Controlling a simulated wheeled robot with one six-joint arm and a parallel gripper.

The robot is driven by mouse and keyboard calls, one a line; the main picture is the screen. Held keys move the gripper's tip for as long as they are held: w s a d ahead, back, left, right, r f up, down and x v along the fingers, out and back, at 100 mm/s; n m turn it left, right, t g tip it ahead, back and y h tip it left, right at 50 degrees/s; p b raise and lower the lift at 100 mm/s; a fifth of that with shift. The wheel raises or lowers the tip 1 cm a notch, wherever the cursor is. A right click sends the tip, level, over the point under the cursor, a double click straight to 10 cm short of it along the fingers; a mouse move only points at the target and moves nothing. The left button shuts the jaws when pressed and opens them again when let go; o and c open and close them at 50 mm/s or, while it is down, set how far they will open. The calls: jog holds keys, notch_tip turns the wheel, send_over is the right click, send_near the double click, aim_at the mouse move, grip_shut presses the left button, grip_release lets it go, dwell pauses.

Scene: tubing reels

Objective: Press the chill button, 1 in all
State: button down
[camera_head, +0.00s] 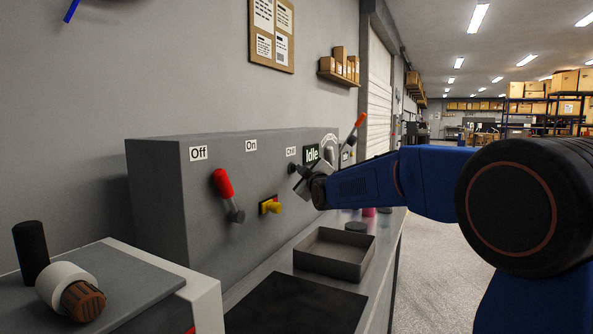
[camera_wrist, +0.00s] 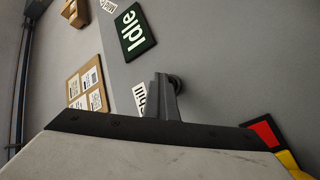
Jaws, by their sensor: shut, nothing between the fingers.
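The chill button (camera_head: 292,168) is a dark round knob on the grey panel, just below a white "Chill" label (camera_head: 291,151). In the wrist view the button (camera_wrist: 176,82) shows partly behind my fingertips, beside the label (camera_wrist: 139,97). My gripper (camera_head: 299,178) is shut and empty, with its tips right at the button. In the wrist view the gripper's fingers (camera_wrist: 163,98) overlap the button's lower edge. I cannot tell whether they touch it. A dark display (camera_head: 311,154) reading "Idle" is right of the label.
A red-handled lever (camera_head: 224,190) and a yellow switch (camera_head: 270,205) are on the panel left of my gripper. An orange-handled lever (camera_head: 358,124) stands to the right. An open tray (camera_head: 335,251) and a black mat (camera_head: 297,304) lie on the bench below.

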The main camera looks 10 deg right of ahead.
jog(key=shift+a, duration=0.1)
jog(key=shift+s+d+f, duration=0.15)
jog(key=shift+s+d, duration=0.45)
jog(key=shift+d, duration=0.05)
jog(key=shift+d, duration=0.1)
jog(key=shift+s+d, duration=0.75)
jog(key=shift+d, duration=0.25)
jog(key=shift+s+d, duration=0.7)
jog(key=shift+d, duration=0.3)
